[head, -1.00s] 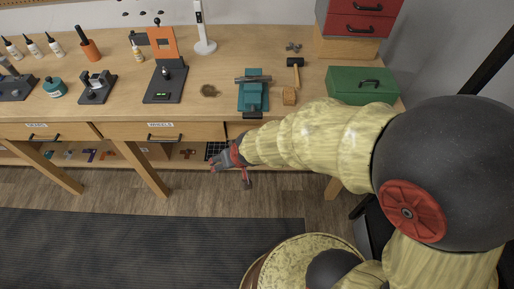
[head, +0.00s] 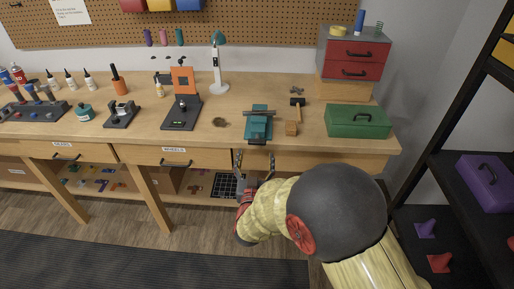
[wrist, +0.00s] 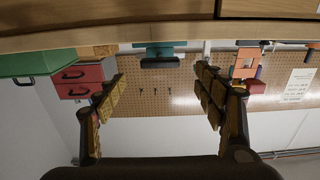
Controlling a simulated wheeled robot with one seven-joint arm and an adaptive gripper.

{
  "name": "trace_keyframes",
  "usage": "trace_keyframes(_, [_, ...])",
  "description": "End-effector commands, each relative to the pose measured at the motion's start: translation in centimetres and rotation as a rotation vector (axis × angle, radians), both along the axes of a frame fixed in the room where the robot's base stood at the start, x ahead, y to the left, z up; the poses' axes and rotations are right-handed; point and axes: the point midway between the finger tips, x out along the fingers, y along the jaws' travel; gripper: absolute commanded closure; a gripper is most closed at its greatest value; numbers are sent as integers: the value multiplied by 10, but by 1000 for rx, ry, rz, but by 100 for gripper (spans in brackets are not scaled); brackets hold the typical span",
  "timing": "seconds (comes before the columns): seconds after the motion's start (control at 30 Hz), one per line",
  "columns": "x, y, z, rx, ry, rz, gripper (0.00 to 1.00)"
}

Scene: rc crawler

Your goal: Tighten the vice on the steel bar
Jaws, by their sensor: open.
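The teal vice (head: 258,128) stands at the front edge of the wooden bench. The steel bar (head: 259,112) lies crosswise at its top; how firmly it is held I cannot tell. A dark handle part (head: 257,143) of the vice sticks out over the bench's front edge. My gripper (head: 255,165) is open and empty, in front of and below the vice, fingers pointing at the bench. In the wrist view, which is upside down, the vice (wrist: 160,50) and its dark handle (wrist: 160,64) show between my spread fingers (wrist: 161,78), apart from them.
A black stand with an orange plate (head: 183,80) is left. Drawers (head: 178,158) front the bench below its edge. A dark shelf rack (head: 455,165) stands right.

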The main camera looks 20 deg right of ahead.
Motion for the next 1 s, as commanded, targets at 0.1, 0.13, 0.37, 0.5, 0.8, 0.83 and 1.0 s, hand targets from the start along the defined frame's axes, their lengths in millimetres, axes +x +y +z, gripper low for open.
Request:
trace_keyframes(0.1, [17,-7,-3,0,0,-2,30])
trace_keyframes(0.13, [21,-8,-3,0,1,-3,30])
trace_keyframes(0.37, [53,-18,-3,2,2,-1,30])
trace_keyframes(0.5, [63,-21,-2,0,1,1,30])
trace_keyframes(0.8, [66,-21,-1,1,2,2,30])
trace_keyframes(0.83, [66,-21,-1,1,2,2,31])
trace_keyframes(1.0, [66,-21,-1,1,2,2,41])
